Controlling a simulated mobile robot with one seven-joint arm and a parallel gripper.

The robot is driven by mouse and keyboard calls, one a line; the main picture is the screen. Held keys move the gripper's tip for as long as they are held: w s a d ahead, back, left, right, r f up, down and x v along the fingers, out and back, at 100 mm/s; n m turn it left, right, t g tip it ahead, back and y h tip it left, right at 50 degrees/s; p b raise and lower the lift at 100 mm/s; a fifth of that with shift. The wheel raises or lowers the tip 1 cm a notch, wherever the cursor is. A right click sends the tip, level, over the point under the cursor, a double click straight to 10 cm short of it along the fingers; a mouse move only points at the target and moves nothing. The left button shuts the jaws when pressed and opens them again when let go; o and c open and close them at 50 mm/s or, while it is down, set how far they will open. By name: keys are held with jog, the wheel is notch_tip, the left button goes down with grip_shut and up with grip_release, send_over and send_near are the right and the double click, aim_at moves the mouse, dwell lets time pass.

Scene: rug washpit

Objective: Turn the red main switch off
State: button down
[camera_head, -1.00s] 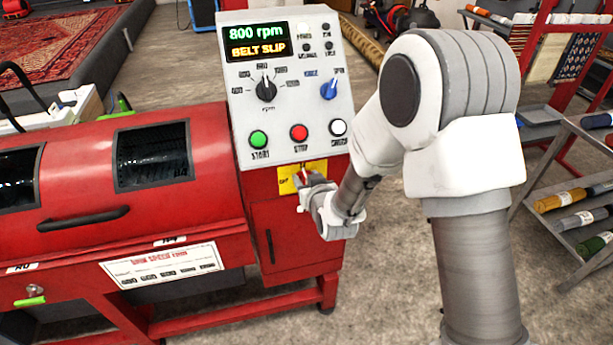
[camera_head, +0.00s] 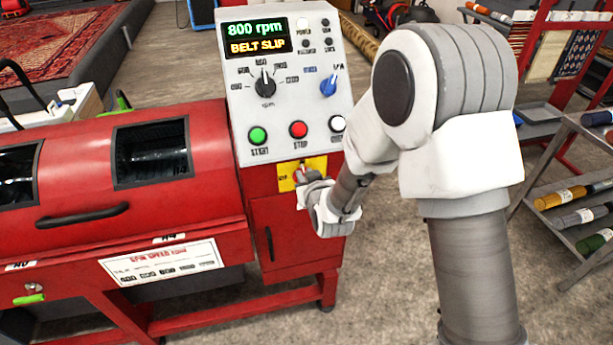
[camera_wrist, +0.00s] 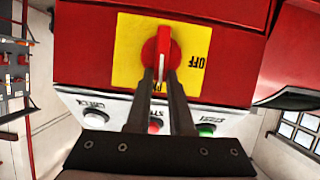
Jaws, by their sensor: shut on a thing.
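The red main switch (camera_wrist: 162,47) sits on a yellow plate (camera_wrist: 128,52) on the red machine front. The plate also shows in the head view (camera_head: 317,165), below the button panel. The switch handle stands upright in the wrist view, with its lower end between my fingers. The word OFF appears upside down to its right. My gripper (camera_wrist: 162,78) is shut on the handle, one finger on each side. In the head view, my gripper (camera_head: 302,180) covers much of the switch.
The console (camera_head: 288,90) above has knobs, a green start button (camera_head: 258,136), a red stop button (camera_head: 299,130) and a white button. Its display (camera_head: 256,38) reads 800 rpm and BELT SLIP. A shelf rack (camera_head: 575,170) stands at right.

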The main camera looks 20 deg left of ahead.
aim_at(295, 179)
jog(key=n+t+h+b, duration=0.1)
jog(key=n, duration=0.1)
jog(key=a+n+h+b, duration=0.1)
jog(key=n, duration=0.1)
jog(key=s+a+f+n+t+h+b, duration=0.1)
jog(key=shift+s+a+n+t, duration=0.1)
jog(key=shift+n+t, duration=0.2)
jog(key=shift+n, duration=0.1)
jog(key=n, duration=0.1)
jog(key=f+n+t, duration=0.1)
jog(key=n+t, duration=0.1)
jog(key=n, duration=0.1)
jog(key=shift+s+a+f+h, duration=0.15)
jog(key=shift+a+h, duration=0.15)
jog(key=shift+h, duration=0.1)
jog(key=shift+f+n+t, duration=0.25)
jog(key=shift+n+t, duration=0.1)
jog(key=shift+n, duration=0.45)
jog(key=shift+f+n+t, duration=0.2)
jog(key=shift+n+t, duration=0.15)
jog(key=shift+n, duration=0.45)
jog(key=c, duration=0.9)
grip_release()
jog(key=shift+o, duration=0.5)
jog(key=shift+f, duration=0.1)
